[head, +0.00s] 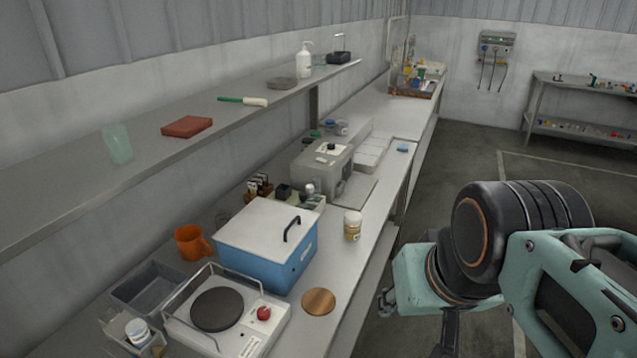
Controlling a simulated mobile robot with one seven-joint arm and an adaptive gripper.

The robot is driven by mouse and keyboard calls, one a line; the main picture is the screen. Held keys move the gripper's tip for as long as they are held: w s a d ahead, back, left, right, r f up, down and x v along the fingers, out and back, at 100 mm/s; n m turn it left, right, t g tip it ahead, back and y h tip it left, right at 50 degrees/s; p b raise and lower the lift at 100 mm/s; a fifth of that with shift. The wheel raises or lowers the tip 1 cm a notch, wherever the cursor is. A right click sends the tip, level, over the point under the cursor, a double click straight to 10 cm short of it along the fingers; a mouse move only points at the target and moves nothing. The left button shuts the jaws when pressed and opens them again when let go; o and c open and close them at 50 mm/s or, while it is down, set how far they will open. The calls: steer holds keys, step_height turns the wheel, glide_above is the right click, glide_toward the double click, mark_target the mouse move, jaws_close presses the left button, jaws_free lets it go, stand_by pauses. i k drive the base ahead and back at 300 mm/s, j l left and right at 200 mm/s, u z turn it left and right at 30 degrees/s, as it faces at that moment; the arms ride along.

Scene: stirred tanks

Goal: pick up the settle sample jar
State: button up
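A small jar (352,226) with a white lid and yellowish contents stands upright on the bench, right of the blue box and near the front edge. It looks like the settle sample jar, but its label is too small to read. Another white-lidded jar (138,331) stands in a holder at the lower left. My arm fills the lower right, over the floor beyond the bench edge. My gripper (418,318) is mostly hidden behind my arm's links, so its fingers cannot be made out. It is apart from the jar, to its lower right.
The blue box (262,262) with a white lid stands left of the jar. A hotplate (226,311), a copper disc (318,301) and an orange mug (192,242) are nearby. A grey machine (322,168) stands behind. A shelf (60,204) overhangs the bench's wall side. Bench around the jar is clear.

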mark_target(352, 233)
steer(key=u, duration=1.8)
steer(key=z, duration=1.8)
steer(key=i+l, duration=0.55)
steer(key=i, duration=0.2)
steer(key=i+l+u, duration=0.15)
steer(key=u, duration=0.2)
steer(key=i+l+u, duration=0.25)
steer(key=u, duration=0.15)
